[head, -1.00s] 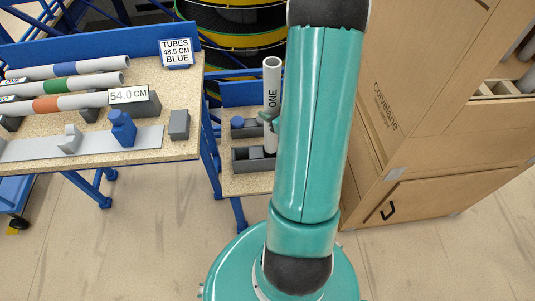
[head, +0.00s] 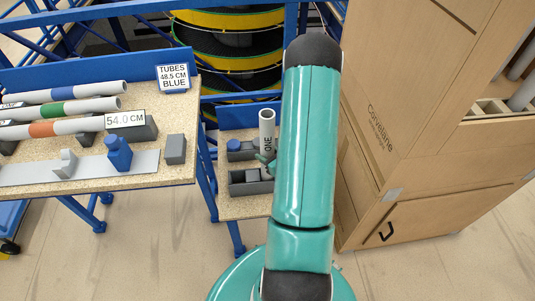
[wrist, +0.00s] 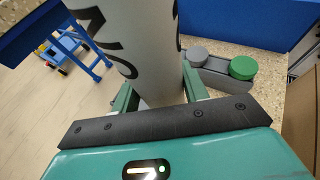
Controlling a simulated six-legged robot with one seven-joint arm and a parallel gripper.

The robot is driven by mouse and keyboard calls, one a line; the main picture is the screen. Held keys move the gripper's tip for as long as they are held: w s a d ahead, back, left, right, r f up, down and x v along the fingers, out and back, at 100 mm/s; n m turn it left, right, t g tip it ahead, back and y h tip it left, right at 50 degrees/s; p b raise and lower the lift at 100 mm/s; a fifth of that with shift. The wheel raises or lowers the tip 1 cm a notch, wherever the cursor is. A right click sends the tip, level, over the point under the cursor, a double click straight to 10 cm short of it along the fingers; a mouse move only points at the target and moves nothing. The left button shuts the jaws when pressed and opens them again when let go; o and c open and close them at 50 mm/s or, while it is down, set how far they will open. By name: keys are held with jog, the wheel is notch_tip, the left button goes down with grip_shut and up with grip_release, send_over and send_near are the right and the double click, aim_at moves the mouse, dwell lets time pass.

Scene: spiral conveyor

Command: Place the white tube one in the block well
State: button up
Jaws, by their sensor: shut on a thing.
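The white tube marked ONE (head: 267,130) stands upright above the small chipboard table in the head view. My gripper (head: 265,160) is shut around it, partly hidden behind my arm. The tube (wrist: 145,45) also fills the middle of the wrist view between my fingers (wrist: 158,98). A dark grey open box with a well (head: 250,187) sits near the table's front edge, just below the gripper. The tube's lower end is hidden, so I cannot tell whether it is inside the well.
A grey block with a blue round top (head: 240,150) stands behind the box. The wrist view shows grey (wrist: 196,56) and green (wrist: 243,67) discs. A larger table (head: 120,180) with tubes is at left. A tall wooden cabinet (head: 400,130) stands close at right.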

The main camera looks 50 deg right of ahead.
jog(key=shift+f, duration=0.2)
jog(key=o, duration=1)
